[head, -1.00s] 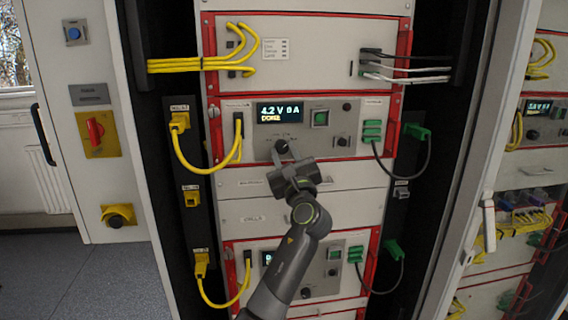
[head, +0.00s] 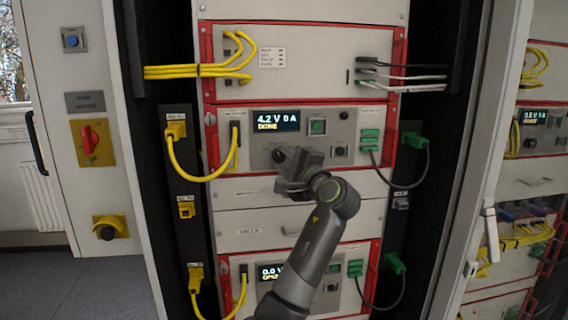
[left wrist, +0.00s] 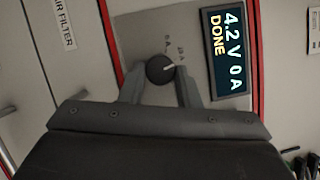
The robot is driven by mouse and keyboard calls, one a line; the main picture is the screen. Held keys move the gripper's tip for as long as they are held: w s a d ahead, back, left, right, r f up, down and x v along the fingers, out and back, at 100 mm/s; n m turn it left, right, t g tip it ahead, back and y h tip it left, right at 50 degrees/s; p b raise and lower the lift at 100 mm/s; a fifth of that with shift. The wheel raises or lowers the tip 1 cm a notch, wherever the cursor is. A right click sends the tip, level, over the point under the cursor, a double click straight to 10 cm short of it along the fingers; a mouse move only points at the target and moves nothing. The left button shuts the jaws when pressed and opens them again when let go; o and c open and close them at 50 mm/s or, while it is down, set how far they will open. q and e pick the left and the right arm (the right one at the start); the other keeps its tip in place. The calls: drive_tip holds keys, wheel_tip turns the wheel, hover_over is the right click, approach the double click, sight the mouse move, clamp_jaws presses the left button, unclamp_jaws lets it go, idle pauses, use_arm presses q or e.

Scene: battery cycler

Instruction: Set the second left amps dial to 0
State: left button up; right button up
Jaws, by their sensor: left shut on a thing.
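The upper cycler unit has a lit display (head: 276,121) reading "4.2 V 0 A DONE", also in the left wrist view (left wrist: 228,50). Below it is a round black amps dial (left wrist: 158,69) with a white pointer line, which points to the right and slightly up in the left wrist view. Small "0 A" and "20 A" marks are printed beside it. My left gripper (left wrist: 161,76) is shut on this dial, one finger on each side. In the head view my left gripper (head: 283,160) covers the dial's area.
A lower cycler unit (head: 345,262) with its own display is partly behind my left arm. Yellow cables (head: 185,175) hang at the left and a black cable (head: 425,165) with green plugs at the right. A yellow panel with a red switch (head: 90,140) is farther left.

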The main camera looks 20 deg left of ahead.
use_arm(q)
drive_tip(key=n, duration=0.2)
drive_tip(key=n+g+h, duration=0.1)
drive_tip(key=n, duration=0.1)
drive_tip(key=shift+r+p, duration=0.35)
drive_tip(key=shift+p, duration=0.05)
drive_tip(key=shift+r+n+g+h+p, duration=0.2)
drive_tip(key=shift+n+h, duration=0.35)
drive_tip(key=shift+n, duration=0.5)
drive_tip(key=shift+f+n+g+h+p, duration=0.1)
drive_tip(key=shift+n+h+p, duration=0.35)
drive_tip(key=shift+n, duration=0.6)
drive_tip(key=o, duration=1)
drive_tip(key=shift+c, duration=0.2)
drive_tip(key=b+v, duration=0.6)
drive_tip(key=v, duration=1.1)
drive_tip(key=shift+s+r, duration=0.15)
